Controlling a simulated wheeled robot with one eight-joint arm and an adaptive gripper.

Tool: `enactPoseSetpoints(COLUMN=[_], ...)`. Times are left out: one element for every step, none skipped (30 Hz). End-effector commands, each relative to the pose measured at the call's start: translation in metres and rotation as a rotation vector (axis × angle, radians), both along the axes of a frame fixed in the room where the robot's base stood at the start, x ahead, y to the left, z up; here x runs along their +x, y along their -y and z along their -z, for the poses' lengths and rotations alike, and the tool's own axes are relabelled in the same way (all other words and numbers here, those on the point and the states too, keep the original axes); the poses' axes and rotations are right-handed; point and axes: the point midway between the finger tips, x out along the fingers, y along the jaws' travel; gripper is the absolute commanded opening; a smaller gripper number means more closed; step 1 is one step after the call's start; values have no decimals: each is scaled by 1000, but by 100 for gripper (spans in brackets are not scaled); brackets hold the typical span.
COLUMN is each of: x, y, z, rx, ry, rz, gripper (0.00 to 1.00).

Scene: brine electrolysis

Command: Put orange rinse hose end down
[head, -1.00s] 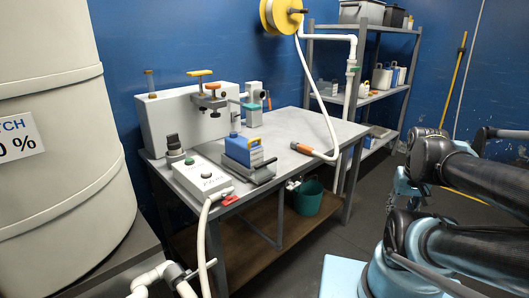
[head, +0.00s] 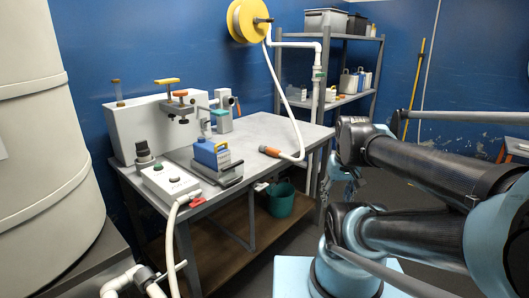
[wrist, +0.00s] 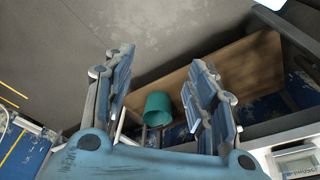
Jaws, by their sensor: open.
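The orange rinse hose end (head: 269,151) lies on the front right part of the grey table top (head: 262,130). Its white hose (head: 299,140) loops up from it to the yellow reel on the wall. My gripper is open and empty in the wrist view (wrist: 162,62), its blue fingers spread wide. In the head view it is partly hidden by my arm, to the right of the table and apart from the hose end. The hose end cannot be made out in the wrist view.
A blue block-shaped unit (head: 211,153), a white control box (head: 170,182) and a pale tank (head: 155,128) stand on the table's left side. A green bucket (head: 281,200) is underneath. A shelf rack (head: 351,98) stands behind. Open floor lies right of the table.

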Motion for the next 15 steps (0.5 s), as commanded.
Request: enactPoseSetpoints(x=[12,19,29,37,45,56,65,73,85,94,103,115,124,133,145], y=[-8,-11,-15,-17,-21,-25,-29,-32,-37,-41,-44,-50,-54,-58,-64], z=[-12,-18,-27,-34,-41,-50,-56,-62,-70,-76,-82,-89,-94,-99,-105], rx=[4,6,10,12,15,19,22,25,28,32,34,37,40,43,46], ry=[4,7,10,14,17,22,25,28,33,37,42,48,52,56,62], rz=[-26,-47,-75,-98,-120,-152,-175,-197,-227,-251,-273,-304,-327,-349,-379], gripper=[51,51,51,51,51,51,51,51,51,51,51,51,51,51,51])
